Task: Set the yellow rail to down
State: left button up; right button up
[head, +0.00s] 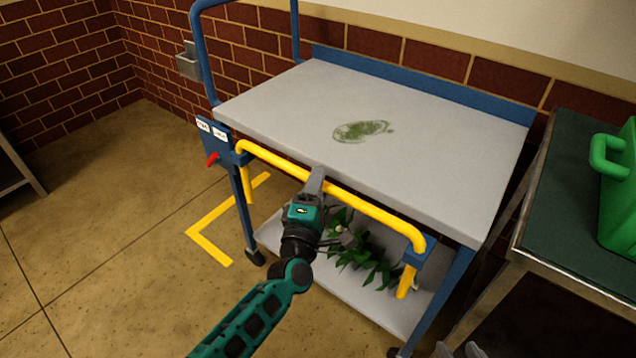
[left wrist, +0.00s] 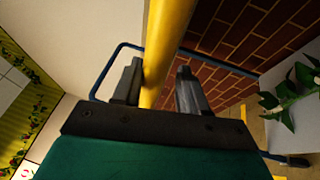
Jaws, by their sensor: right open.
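The yellow rail (head: 375,208) runs along the front of the blue cart, near the height of its grey top, with a bent end at each side. My left gripper (head: 317,181) is at the rail's middle. In the left wrist view the rail (left wrist: 166,45) passes between the left gripper's fingers (left wrist: 160,90); it lies close to the left finger, with a gap to the right finger. The left gripper is open. My right gripper (head: 458,351) shows only as grey fingertips at the bottom edge and is open, away from the rail.
A red lever (head: 211,160) sits below two white labels on the cart's left post. Green leafy plants (head: 362,258) lie on the lower shelf (head: 400,310). A dark green table (head: 575,215) with a green watering can (head: 622,190) stands at right.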

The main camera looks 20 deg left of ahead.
pick_arm(q)
jog(key=shift+o, duration=0.4)
jog(key=shift+s, duration=0.1)
jog(key=s+f+p, duration=0.1)
jog(key=s+f, duration=0.1)
jog(key=s, duration=1)
jog(key=shift+s+d, duration=0.3)
jog(key=shift+f, duration=0.1)
